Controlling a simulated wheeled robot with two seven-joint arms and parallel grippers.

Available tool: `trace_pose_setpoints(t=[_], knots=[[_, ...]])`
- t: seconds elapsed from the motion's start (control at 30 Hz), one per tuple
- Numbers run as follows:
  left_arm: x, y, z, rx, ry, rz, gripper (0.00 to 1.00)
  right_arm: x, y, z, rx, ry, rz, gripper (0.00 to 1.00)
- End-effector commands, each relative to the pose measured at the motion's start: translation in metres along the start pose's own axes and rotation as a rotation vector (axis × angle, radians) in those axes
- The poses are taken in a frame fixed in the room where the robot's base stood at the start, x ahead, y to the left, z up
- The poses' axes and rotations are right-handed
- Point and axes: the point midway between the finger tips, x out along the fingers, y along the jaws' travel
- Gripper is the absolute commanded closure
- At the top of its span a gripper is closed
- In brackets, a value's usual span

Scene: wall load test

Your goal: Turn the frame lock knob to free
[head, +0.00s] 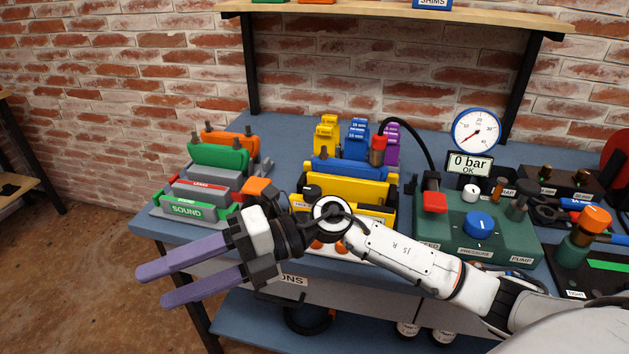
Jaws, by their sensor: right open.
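My right arm comes in from the lower right and reaches across the front of the bench. My right gripper (155,289) has two purple fingers that point left, apart and empty, in front of the bench's left front edge. A yellow frame-like block (345,189) with a blue piece on top stands behind my arm. A black knob (312,192) sits at its left side; its label is too small to read, so I cannot tell whether it is the frame lock knob or how it is set. Orange knobs (336,247) below are partly hidden by my wrist. My left gripper is not in view.
The blue bench (152,222) carries a green and red SOUND rack (187,211) at left. A green pump unit (500,240) with a blue knob, a gauge (477,131) and a display reading 0 bar OK stands at right. Clear floor lies left of the bench.

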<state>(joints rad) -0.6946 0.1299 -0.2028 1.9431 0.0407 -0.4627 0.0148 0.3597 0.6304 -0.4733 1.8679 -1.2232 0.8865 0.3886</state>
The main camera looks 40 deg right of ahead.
Motion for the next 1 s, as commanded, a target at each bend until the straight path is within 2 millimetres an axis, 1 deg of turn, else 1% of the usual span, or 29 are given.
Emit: trace_pose_setpoints(t=[0.03, 0.07, 0.1, 0.17, 0.2, 0.27, 0.3, 0.4, 0.43, 0.5, 0.6, 0.73, 1.0], knots=[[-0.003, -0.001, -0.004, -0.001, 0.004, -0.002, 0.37, -0.018, -0.007, 0.012, -0.129, 0.051, -0.184, 0.49], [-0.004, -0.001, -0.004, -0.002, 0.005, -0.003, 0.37, -0.031, -0.015, 0.020, -0.187, 0.074, -0.297, 0.49], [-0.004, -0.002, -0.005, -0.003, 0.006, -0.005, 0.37, -0.053, -0.025, 0.033, -0.249, 0.091, -0.451, 0.49], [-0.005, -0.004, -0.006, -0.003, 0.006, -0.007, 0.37, -0.094, -0.034, 0.058, -0.315, 0.084, -0.676, 0.49], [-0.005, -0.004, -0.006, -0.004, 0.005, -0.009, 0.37, -0.126, -0.036, 0.075, -0.341, 0.062, -0.818, 0.49], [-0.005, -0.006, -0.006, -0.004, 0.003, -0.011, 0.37, -0.172, -0.032, 0.098, -0.356, 0.015, -1.005, 0.49], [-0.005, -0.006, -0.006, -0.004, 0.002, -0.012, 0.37, -0.201, -0.026, 0.111, -0.355, -0.023, -1.111, 0.49], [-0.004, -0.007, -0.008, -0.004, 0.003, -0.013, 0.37, -0.256, -0.011, 0.129, -0.335, -0.107, -1.294, 0.49], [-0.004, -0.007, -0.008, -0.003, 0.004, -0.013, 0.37, -0.267, -0.007, 0.132, -0.328, -0.127, -1.331, 0.49], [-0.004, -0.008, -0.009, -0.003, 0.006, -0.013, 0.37, -0.286, 0.000, 0.136, -0.314, -0.161, -1.388, 0.49], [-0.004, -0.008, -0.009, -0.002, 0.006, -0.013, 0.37, -0.296, -0.001, 0.139, -0.301, -0.179, -1.424, 0.49], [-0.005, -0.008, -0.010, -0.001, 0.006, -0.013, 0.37, -0.294, -0.018, 0.143, -0.300, -0.178, -1.426, 0.49], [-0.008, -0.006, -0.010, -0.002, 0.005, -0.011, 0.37, -0.286, -0.065, 0.159, -0.301, -0.175, -1.423, 0.49]])
